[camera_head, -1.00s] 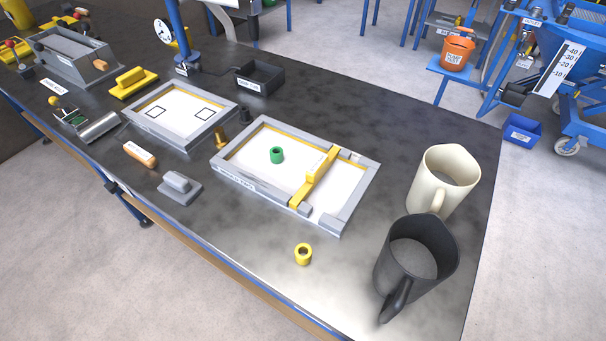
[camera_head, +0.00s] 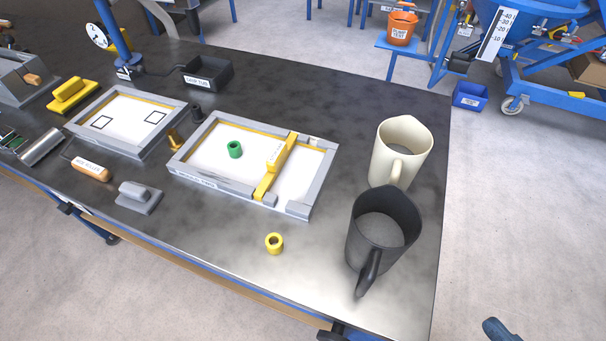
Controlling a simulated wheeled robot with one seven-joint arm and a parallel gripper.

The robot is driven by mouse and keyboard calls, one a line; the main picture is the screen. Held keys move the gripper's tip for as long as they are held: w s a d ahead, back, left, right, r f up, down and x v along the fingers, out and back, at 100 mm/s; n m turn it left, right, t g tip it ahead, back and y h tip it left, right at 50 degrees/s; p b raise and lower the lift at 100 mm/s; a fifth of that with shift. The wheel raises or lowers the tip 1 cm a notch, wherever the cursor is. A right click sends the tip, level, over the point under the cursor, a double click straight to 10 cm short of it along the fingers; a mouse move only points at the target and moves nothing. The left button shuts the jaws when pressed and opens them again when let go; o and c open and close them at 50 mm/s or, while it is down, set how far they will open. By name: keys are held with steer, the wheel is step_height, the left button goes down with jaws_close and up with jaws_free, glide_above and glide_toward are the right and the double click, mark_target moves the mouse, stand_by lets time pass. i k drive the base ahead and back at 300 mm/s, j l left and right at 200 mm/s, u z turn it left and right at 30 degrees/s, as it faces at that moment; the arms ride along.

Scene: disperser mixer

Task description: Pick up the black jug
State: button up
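The black jug (camera_head: 383,231) stands upright near the right end of the dark table, close to the front edge. Its mouth is open to the camera, and its handle (camera_head: 368,272) points toward the front edge. A cream jug (camera_head: 402,150) stands just behind it, its handle facing the black jug; the black jug's rim partly overlaps it in the picture. My gripper does not show in the head view.
A framed tray (camera_head: 318,190) with a yellow bar lies left of the jugs. A yellow ring (camera_head: 274,243) sits in front of it. A small dark blue object (camera_head: 498,329), unclear, shows at the bottom right. The floor right of the table looks mostly clear.

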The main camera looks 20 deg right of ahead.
mark_target(384, 222)
steer(key=k+l+u, duration=0.1)
steer(key=l, duration=0.3)
steer(key=k+l+u, duration=0.1)
steer(key=k+l, duration=0.15)
steer(key=l, duration=0.15)
steer(key=k+l, duration=0.2)
steer(key=l, duration=0.15)
steer(key=k+l+u, duration=0.15)
steer(key=l, duration=0.25)
